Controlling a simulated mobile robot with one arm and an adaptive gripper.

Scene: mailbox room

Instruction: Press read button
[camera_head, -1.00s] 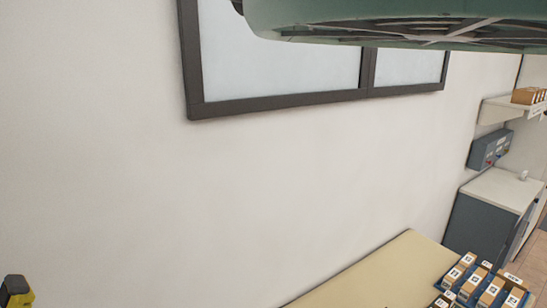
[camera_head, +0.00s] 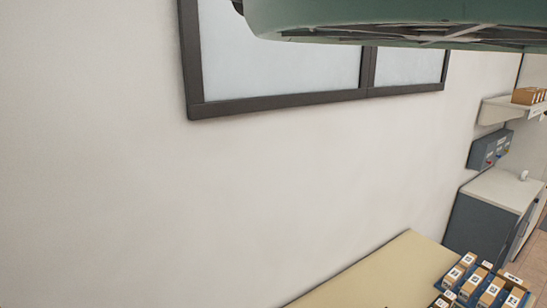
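A grey-blue control box (camera_head: 490,150) is fixed to the wall at the far right, below a shelf and above a cabinet. It carries small coloured buttons and pale labels, too small here to read or tell apart surely. I cannot tell which one is the read button. My gripper is not in view, so its state and its distance from the box do not show.
A white-topped grey cabinet (camera_head: 488,225) stands under the box. A wall shelf (camera_head: 497,111) holds a cardboard box (camera_head: 528,96). A pale table (camera_head: 384,274) with labelled small boxes (camera_head: 479,286) is at bottom right. A large green object (camera_head: 390,22) hangs across the top.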

